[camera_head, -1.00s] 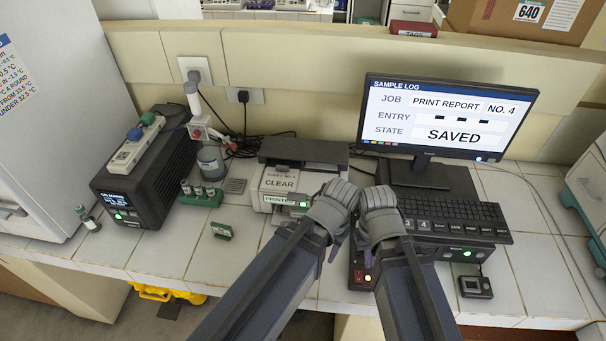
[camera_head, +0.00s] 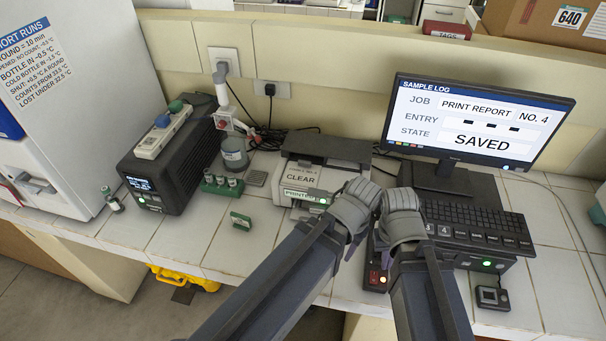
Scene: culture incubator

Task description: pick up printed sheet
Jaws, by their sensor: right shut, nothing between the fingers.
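No printed sheet can be made out. The printer (camera_head: 297,176) stands at the back middle of the bench, with a label reading "CLEAR" and a green-lit front strip that begins "PRINT". My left gripper (camera_head: 358,203) is at the printer's front right corner and hides part of it; its fingers point away from me, and I cannot tell if they are open. My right gripper (camera_head: 402,212) is just right of it, in front of the keyboard's left end, shut and empty. Whether either gripper touches anything is unclear.
The monitor (camera_head: 470,120) reads "PRINT REPORT NO. 4" and "SAVED". A keyboard (camera_head: 475,218) lies below it on a black unit with lit lamps.

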